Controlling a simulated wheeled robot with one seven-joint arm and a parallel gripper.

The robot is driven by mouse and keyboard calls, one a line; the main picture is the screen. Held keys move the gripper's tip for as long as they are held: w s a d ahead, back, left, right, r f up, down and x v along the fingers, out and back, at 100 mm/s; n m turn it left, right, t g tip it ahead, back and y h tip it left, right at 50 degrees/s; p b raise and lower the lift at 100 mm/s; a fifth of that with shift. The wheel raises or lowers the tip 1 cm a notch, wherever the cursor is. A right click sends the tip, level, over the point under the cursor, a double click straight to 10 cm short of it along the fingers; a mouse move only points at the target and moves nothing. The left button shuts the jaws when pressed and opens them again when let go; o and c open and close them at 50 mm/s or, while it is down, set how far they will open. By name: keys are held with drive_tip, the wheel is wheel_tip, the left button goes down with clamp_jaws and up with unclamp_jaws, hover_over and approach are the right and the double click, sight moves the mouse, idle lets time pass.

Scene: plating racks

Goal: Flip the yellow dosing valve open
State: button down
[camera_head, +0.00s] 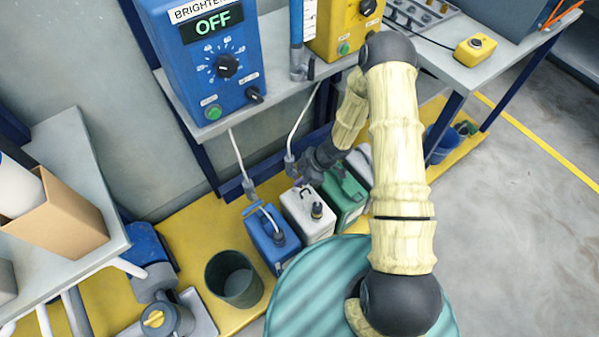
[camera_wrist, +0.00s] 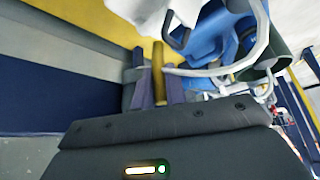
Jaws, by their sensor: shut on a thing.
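The yellow dosing valve's lever (camera_wrist: 158,62) shows in the wrist view as a narrow upright yellow bar between the two fingers. My gripper (camera_wrist: 157,92) is shut on it. In the head view my gripper (camera_head: 306,166) reaches in below the bench, beside the lower end of a white hose. The yellow lever cannot be made out there, behind my gripper and arm. The valve's body is mostly hidden in both views, so I cannot tell how far the lever is turned.
Blue (camera_head: 270,240), white (camera_head: 307,214) and green (camera_head: 345,197) canisters stand close below my gripper. A dark bucket (camera_head: 234,279) stands left of them. A teal ribbed drum (camera_head: 320,295) is in front. The blue OFF control box (camera_head: 205,55) sits on the bench above.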

drive_tip(key=shift+w+r+p, duration=0.15)
drive_tip(key=shift+r+p, duration=0.15)
drive_tip(key=shift+p, duration=0.5)
drive_tip(key=shift+f+y, duration=0.25)
drive_tip(key=shift+y, duration=0.05)
drive_tip(key=c, duration=1.7)
unclamp_jaws()
drive_tip(key=shift+p, duration=0.3)
drive_tip(key=p+v, duration=0.5)
drive_tip(key=v, duration=1.2)
drive_tip(key=shift+w+r, duration=0.1)
drive_tip(key=shift+r, duration=0.05)
